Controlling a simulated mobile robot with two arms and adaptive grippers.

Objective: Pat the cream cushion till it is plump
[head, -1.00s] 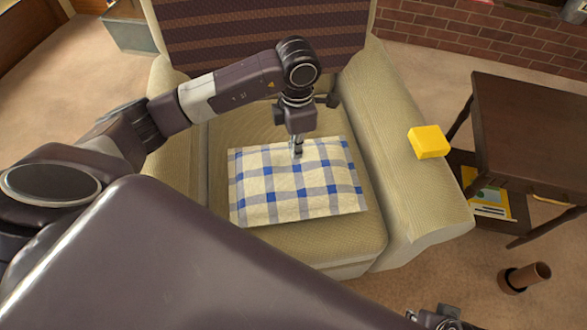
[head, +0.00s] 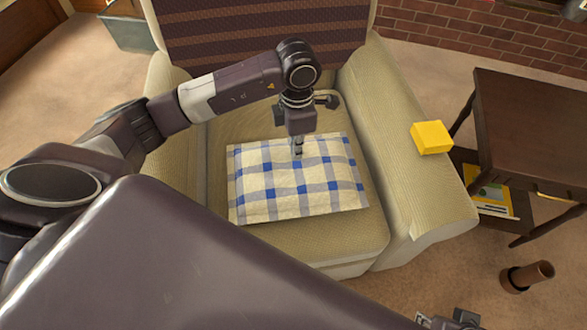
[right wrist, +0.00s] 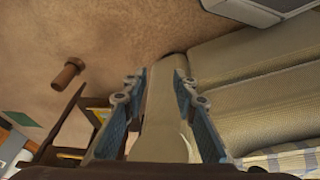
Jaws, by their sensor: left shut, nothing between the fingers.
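The cream cushion (head: 290,190) with blue checks lies flat on the armchair seat (head: 330,240) in the head view. My left gripper (head: 297,154) points down over the cushion's back half. It is shut with nothing in it, and its tips are at or just above the cloth; I cannot tell if they touch. A corner of the cushion (right wrist: 290,158) also shows at the lower right of the right wrist view. My right gripper (right wrist: 160,75) is open and empty in that view, with the armchair beyond its fingers. Only a small part of it shows at the head view's bottom edge.
A yellow block (head: 431,137) sits on the chair's right arm (head: 400,150). A dark side table (head: 530,130) stands to the right, with a magazine (head: 492,197) on its lower shelf. A brown cylinder (head: 527,277) is on the carpet. The front of the seat is clear.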

